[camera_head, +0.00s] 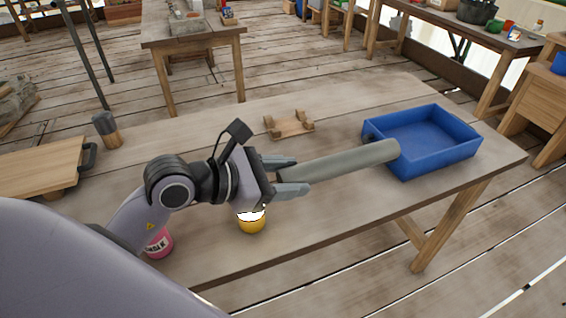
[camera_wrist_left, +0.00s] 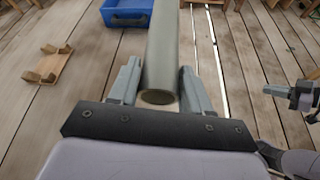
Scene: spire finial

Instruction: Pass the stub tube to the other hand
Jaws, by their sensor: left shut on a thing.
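The stub tube is a long grey-green cylinder (camera_head: 345,162). My left gripper (camera_head: 290,175) is shut on it near one end and holds it above the table. Its far end overlaps the left side of the blue bin in the head view. In the left wrist view the tube (camera_wrist_left: 163,50) stands between the two fingers (camera_wrist_left: 158,90), its round near end facing the camera. My right gripper (camera_wrist_left: 290,92) shows small at the right edge of the left wrist view, apart from the tube; its jaw gap is unclear. It is not in the head view.
The blue bin (camera_head: 463,158) stands at the table's right end. A wooden cradle (camera_head: 290,125) lies behind the tube. A yellow item (camera_head: 252,226), a pink can (camera_head: 159,244), a dark-topped cylinder (camera_head: 106,130) and a wooden board (camera_head: 40,165) are also on the table (camera_head: 330,215).

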